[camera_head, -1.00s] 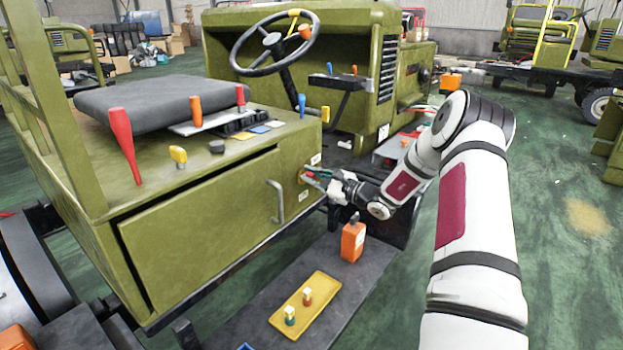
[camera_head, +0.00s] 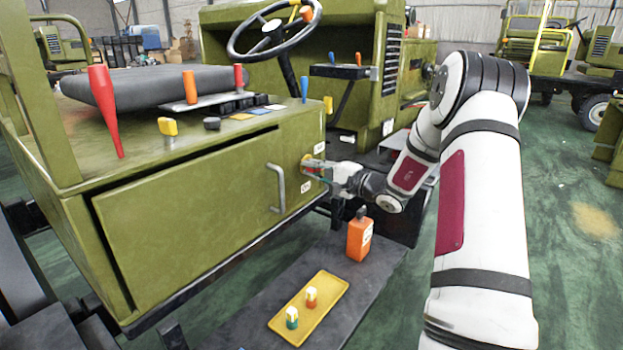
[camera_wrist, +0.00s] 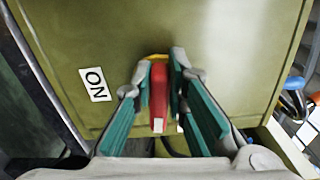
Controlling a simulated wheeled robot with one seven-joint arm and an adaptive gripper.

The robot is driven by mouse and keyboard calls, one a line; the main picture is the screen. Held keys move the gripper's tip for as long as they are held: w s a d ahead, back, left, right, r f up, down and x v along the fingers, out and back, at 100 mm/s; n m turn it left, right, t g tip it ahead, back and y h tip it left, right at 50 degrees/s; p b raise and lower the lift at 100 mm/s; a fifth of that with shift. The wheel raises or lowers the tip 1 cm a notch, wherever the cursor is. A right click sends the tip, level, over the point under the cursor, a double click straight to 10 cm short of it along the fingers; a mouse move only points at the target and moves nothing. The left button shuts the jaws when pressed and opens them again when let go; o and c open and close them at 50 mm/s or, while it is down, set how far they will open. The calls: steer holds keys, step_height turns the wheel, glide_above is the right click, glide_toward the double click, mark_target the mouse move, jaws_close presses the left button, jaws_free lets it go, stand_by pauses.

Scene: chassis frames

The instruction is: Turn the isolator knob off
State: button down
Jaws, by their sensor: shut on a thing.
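The isolator knob (camera_wrist: 158,97) is a red bar on a yellow base (camera_wrist: 155,57), set in the olive end panel of the vehicle's seat box. In the wrist view its bar runs nearly up and down the picture. My gripper (camera_wrist: 161,72) has its green fingers on either side of the bar and is shut on it. A white "ON" label (camera_wrist: 95,85) is on the panel left of the knob in the wrist view.
A drawer handle (camera_head: 276,188) is on the box's front, left of the knob. Below, an orange bottle (camera_head: 359,238) and a yellow tray (camera_head: 327,310) with two small pieces rest on a dark step (camera_head: 262,303). Colored levers stand on top of the box.

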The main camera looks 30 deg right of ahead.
steer(key=shift+a+f+n+b, duration=0.15)
steer(key=shift+f+n+b, duration=0.25)
steer(key=shift+n+b, duration=0.3)
steer(key=shift+b, duration=0.35)
steer(key=c, duration=1.6)
jaws_free()
steer(key=shift+r, duration=0.1)
steer(key=v, duration=1.2)
